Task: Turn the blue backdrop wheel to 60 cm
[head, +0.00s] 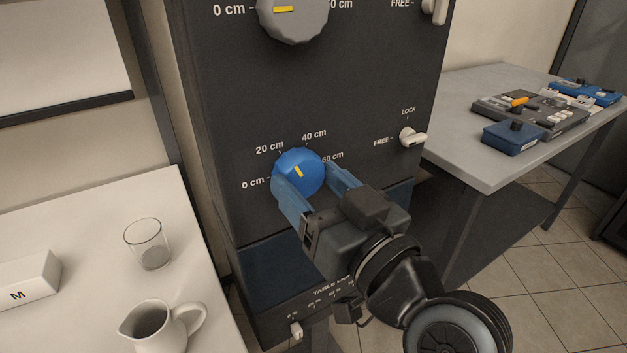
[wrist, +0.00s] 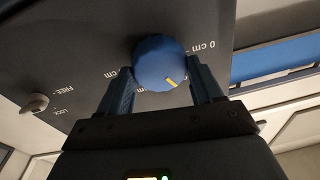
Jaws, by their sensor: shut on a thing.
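The blue wheel (head: 300,165) is on the front of a dark panel, with 0, 20, 40 and 60 cm labels around it. Its yellow mark points up and left, roughly toward 20 cm. My gripper (head: 306,177) is shut on the wheel, one blue finger on each side of the rim. In the wrist view the wheel (wrist: 158,60) sits between the fingertips (wrist: 163,78). There its yellow mark shows at the lower right, and the fingers cover part of the scale.
A white lever (head: 412,138) with LOCK and FREE labels is right of the wheel. A grey wheel (head: 293,20) is above. A white table with a glass (head: 148,243) and a jug (head: 160,325) stands at left. A grey table (head: 480,165) with consoles stands at right.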

